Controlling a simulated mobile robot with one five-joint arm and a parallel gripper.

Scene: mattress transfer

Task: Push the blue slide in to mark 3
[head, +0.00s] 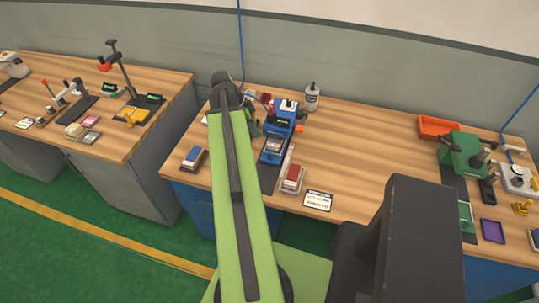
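A blue device (277,134) stands upright on the middle workbench, with a small green-lit display on it and a light part low on its front. It is the main blue thing near my arm; I cannot tell at this size which part is the slide, and no mark 3 can be read. A narrow pale strip (287,158) runs along its right side. My green arm reaches up from the bottom to a dark joint just left of the device. My gripper is not clearly seen; it appears hidden behind the arm, so its fingers cannot be made out.
A blue-topped block (194,156) and a red-topped block (292,177) lie near the bench's front edge, with a white card (317,201) to the right. A grey bottle (312,97) stands behind. The bench (360,140) is clear toward the orange tray (438,127).

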